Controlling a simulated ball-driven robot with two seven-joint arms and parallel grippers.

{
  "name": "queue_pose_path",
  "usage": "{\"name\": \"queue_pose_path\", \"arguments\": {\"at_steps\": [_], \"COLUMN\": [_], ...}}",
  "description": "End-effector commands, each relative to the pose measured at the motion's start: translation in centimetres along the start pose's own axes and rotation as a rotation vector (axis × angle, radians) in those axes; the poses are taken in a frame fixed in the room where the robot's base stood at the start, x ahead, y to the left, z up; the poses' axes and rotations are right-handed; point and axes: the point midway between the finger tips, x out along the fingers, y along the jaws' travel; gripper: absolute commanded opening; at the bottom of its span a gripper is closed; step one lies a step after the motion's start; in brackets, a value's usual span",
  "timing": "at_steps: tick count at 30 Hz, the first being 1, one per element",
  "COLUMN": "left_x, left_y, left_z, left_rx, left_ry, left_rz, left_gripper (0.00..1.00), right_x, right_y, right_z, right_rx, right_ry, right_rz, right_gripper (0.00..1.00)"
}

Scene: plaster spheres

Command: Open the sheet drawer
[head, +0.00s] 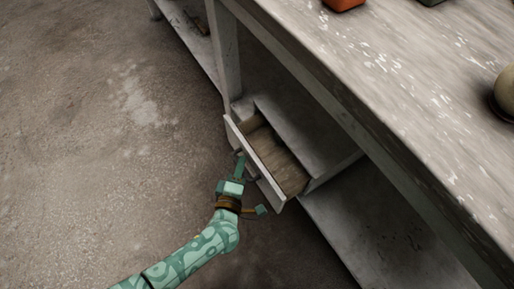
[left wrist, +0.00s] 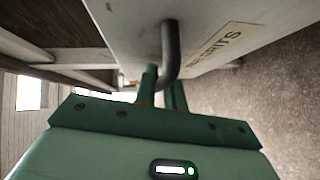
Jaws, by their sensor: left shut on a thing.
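The drawer (head: 282,170) stands pulled out from under the worktable, with its pale front panel (head: 233,131) toward the open floor. Its inside shows a brown surface; I cannot tell whether that is bare bottom or sheets. My left gripper (head: 240,166) is at the outer side of the front. In the left wrist view its green fingers (left wrist: 163,92) are shut on the dark curved handle (left wrist: 170,50). A tan label (left wrist: 222,42) beside the handle seems to read "GRITS". My right gripper is in neither view.
The worn grey worktable (head: 370,80) spans the upper right, with a lower shelf (head: 385,235) beneath. An orange-red object (head: 343,4) and a pale sphere (head: 506,90) are on its top. The concrete floor (head: 90,150) left of the drawer is clear.

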Motion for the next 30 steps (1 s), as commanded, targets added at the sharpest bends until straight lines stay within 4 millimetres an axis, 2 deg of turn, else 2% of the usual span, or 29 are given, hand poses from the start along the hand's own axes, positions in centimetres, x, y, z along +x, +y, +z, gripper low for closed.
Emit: {"name": "queue_pose_path", "arguments": {"at_steps": [1, 6, 13, 21, 30], "left_x": [-1.1, -3.9, -6.5, -7.9, -8.0], "left_y": [0.0, -1.1, -2.0, -2.5, -2.6], "left_z": [-0.9, -3.5, -6.2, -7.5, -7.6], "left_rx": [0.006, 0.004, 0.002, 0.001, 0.000], "left_ry": [-0.002, -0.002, -0.002, -0.003, -0.003], "left_rz": [-0.001, -0.003, -0.003, -0.004, -0.005], "left_gripper": [0.00, 0.00, 0.00, 0.00, 0.00], "right_x": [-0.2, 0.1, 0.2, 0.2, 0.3], "right_y": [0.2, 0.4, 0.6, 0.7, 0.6], "right_z": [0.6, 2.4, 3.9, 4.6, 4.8], "right_rx": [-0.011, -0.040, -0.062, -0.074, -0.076], "right_ry": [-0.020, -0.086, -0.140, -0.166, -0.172], "right_rz": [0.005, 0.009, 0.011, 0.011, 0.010], "right_gripper": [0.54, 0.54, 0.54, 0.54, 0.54]}}
